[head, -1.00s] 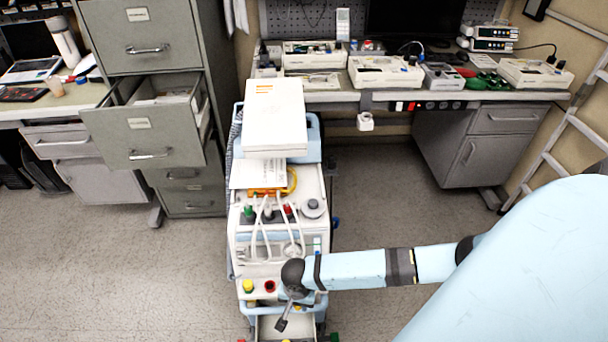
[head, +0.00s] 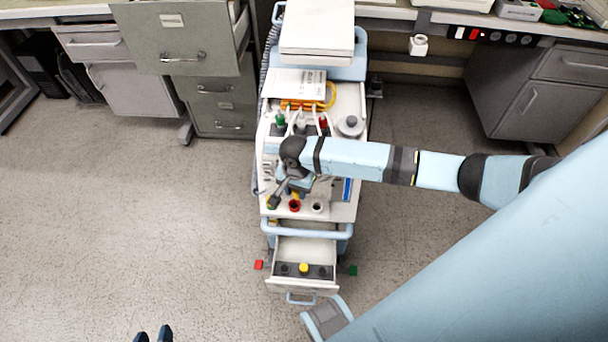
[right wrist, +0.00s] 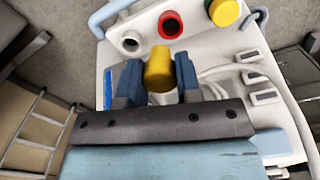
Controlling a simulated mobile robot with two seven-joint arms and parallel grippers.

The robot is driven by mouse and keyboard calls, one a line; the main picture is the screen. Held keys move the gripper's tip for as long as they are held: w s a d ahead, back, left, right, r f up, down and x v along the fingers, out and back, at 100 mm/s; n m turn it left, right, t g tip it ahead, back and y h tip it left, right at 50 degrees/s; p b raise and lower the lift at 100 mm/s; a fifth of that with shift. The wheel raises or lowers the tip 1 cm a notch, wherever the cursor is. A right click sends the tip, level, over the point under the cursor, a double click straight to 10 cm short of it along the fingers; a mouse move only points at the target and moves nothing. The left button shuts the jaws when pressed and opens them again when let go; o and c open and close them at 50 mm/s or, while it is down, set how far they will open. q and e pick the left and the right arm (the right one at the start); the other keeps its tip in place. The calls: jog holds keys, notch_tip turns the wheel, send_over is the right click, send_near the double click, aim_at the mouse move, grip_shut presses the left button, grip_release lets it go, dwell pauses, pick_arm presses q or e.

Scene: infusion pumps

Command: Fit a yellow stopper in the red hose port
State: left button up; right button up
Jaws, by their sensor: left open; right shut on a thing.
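The red hose port (head: 294,206) is on the cart's top front edge, with a dark opening facing up. It also shows in the right wrist view (right wrist: 170,25). My right gripper (right wrist: 160,75) is shut on a yellow stopper (right wrist: 159,68), its blue fingers on either side. The held stopper is above the cart top, apart from the red port and close to it in the picture. Another yellow stopper (right wrist: 224,12) sits in a neighbouring port. A further yellow stopper (head: 303,267) lies in the open drawer. My left gripper (head: 153,335) is open and empty, low over the floor.
A white port with a dark opening (head: 317,208) is beside the red one. White hoses (right wrist: 235,75) run over the cart top near my right gripper. The cart's open drawer (head: 306,250) juts forward below a blue handle rail (head: 305,231). Floor left of the cart is clear.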

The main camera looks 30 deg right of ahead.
jog(key=shift+w+f+b, duration=0.3)
jog(key=shift+w+b, duration=0.2)
jog(key=shift+w, duration=0.2)
jog(key=r+p, duration=0.1)
jog(key=p, duration=0.1)
send_over(295, 203)
jog(key=s, duration=0.1)
jog(key=f, duration=0.2)
jog(key=a+f+b, duration=0.1)
jog(key=f, duration=0.1)
jog(key=shift+s, duration=0.1)
pick_arm(q)
jog(key=shift+s+f, duration=0.1)
jog(key=shift+f, duration=0.2)
pick_arm(e)
jog(key=shift+f, duration=0.75)
pick_arm(q)
jog(key=shift+f, duration=0.1)
pick_arm(e)
jog(key=shift+f, duration=1.4)
pick_arm(q)
jog(key=shift+s+a+b, duration=0.1)
jog(key=shift+b, duration=0.2)
pick_arm(e)
jog(key=shift+s+f, duration=0.2)
jog(key=shift+f, duration=0.2)
